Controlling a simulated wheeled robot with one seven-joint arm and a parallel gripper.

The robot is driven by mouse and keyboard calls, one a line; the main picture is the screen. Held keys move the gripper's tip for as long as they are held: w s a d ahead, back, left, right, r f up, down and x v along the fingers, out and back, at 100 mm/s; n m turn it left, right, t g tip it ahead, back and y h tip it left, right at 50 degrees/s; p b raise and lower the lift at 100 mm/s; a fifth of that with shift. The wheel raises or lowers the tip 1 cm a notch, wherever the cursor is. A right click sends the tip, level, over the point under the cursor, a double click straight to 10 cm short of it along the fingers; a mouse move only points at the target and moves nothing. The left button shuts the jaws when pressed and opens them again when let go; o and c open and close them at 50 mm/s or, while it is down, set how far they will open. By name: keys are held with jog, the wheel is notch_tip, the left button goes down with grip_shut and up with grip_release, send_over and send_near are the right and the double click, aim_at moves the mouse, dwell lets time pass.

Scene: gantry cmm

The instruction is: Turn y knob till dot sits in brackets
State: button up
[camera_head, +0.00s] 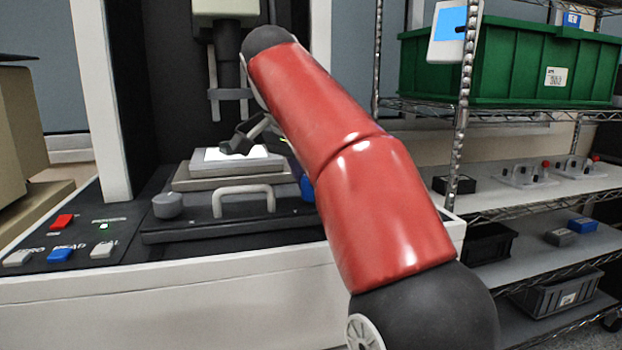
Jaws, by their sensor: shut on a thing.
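A grey knob (167,205) stands at the left front of the machine's stage (235,182). Part of a blue knob (307,188) shows at the stage's right side, at the edge of my red arm. I cannot tell which one is the y knob, and no dot or brackets can be made out. My arm crosses the middle of the view and hides the area right of the stage. A dark part at the end of my arm shows above the bright stage top.
A white handle (243,201) sits at the stage's front. Red, blue and white buttons line the panel at left, with the blue one (60,255) near the front. The dark machine column stands behind. A wire shelf with a green bin (510,62) is at right.

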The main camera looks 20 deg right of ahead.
jog(key=shift+m+g, duration=0.7)
jog(key=shift+m, duration=1.2)
jog(key=shift+h, duration=0.3)
jog(key=o, duration=1)
jog(key=shift+c, duration=0.2)
